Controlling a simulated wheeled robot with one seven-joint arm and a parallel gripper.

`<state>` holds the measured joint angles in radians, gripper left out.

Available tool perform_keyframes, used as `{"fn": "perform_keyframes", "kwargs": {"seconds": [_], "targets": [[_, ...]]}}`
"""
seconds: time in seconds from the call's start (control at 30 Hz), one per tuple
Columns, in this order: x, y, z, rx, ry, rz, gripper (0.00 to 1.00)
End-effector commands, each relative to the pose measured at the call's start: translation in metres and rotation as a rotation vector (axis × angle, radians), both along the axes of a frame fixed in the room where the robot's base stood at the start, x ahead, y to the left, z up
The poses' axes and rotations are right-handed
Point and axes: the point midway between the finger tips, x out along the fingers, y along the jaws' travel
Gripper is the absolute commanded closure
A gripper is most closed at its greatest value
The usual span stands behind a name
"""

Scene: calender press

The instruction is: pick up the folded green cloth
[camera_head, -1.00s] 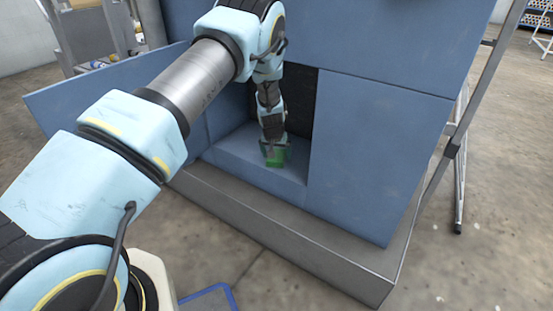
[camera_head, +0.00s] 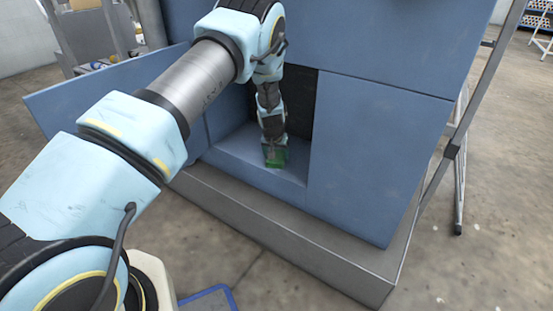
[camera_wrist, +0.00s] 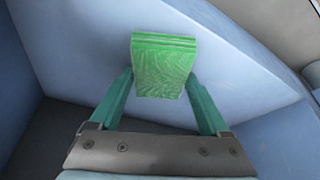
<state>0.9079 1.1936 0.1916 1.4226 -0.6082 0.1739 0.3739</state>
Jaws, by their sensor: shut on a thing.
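The folded green cloth (camera_head: 276,158) is at the front of the open compartment in the blue press. In the wrist view the cloth (camera_wrist: 163,66) shows as a small layered block between my two teal fingers. My gripper (camera_wrist: 160,82) is shut on it, with one finger at each side. In the head view my gripper (camera_head: 275,151) points down into the compartment, and its fingers are too small to make out. I cannot tell whether the cloth still touches the compartment floor.
The blue compartment floor (camera_head: 240,158) is bare around the cloth. A blue panel (camera_head: 365,160) closes the right side, and an open door (camera_head: 105,98) stands out at left. A grey plinth (camera_head: 290,235) runs along the front. A ladder (camera_head: 462,140) stands at right.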

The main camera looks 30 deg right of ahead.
Motion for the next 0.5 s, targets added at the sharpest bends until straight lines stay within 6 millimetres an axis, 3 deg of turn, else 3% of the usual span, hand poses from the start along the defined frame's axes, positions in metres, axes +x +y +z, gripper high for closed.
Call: {"fn": "perform_keyframes", "kwargs": {"seconds": [0.27, 0.5], "targets": [[0.0, 0.0, 0.009, -0.001, -0.001, 0.001, 0.82], [-0.002, 0.003, 0.046, -0.002, -0.003, -0.001, 0.82]]}}
